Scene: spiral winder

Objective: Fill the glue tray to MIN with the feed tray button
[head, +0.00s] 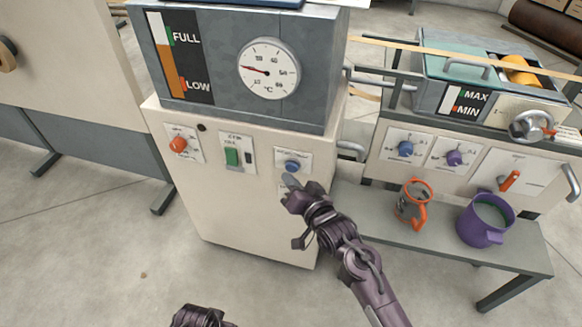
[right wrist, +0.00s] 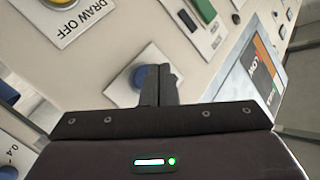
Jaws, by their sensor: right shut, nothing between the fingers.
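A blue push button (head: 292,166) sits on the cream cabinet's front; its label is too small to read. My right gripper (head: 291,182) is shut and empty, its tips just below the button in the head view. In the right wrist view the shut fingers (right wrist: 158,88) partly cover the blue button (right wrist: 128,82); I cannot tell whether they touch. The glue tray (head: 435,68) is at the upper right, with a MAX/MIN gauge (head: 453,97) on its front. The gauge's level is too small to read surely. My left gripper (head: 200,317) shows only partly at the bottom edge.
A grey tank (head: 215,98) with a FULL/LOW gauge and a temperature dial (head: 268,68) tops the cabinet. A green switch (head: 232,157) and orange knob (head: 178,144) are left of the button.

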